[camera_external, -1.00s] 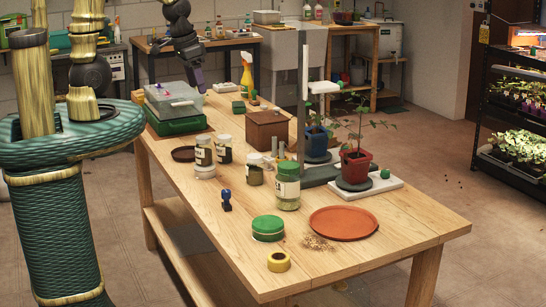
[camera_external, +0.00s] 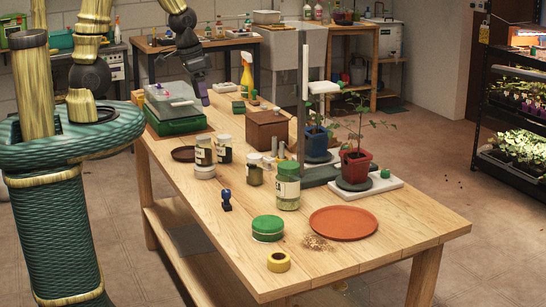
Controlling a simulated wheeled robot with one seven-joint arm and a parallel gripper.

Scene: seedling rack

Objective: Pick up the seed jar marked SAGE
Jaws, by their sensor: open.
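Several labelled seed jars stand upright on the wooden table. A jar (camera_external: 203,151) stands at the left on a white lid or jar, with another jar (camera_external: 225,150) just right of it. The labels are too small to read, so I cannot tell which is SAGE. My gripper (camera_external: 204,97) is open and empty, above the back of the table beside a clear-lidded box, well apart from the jars.
A green box with a clear top (camera_external: 176,118) stands at the table's back left. An orange saucer (camera_external: 343,223) and green tin (camera_external: 268,228) are in front.

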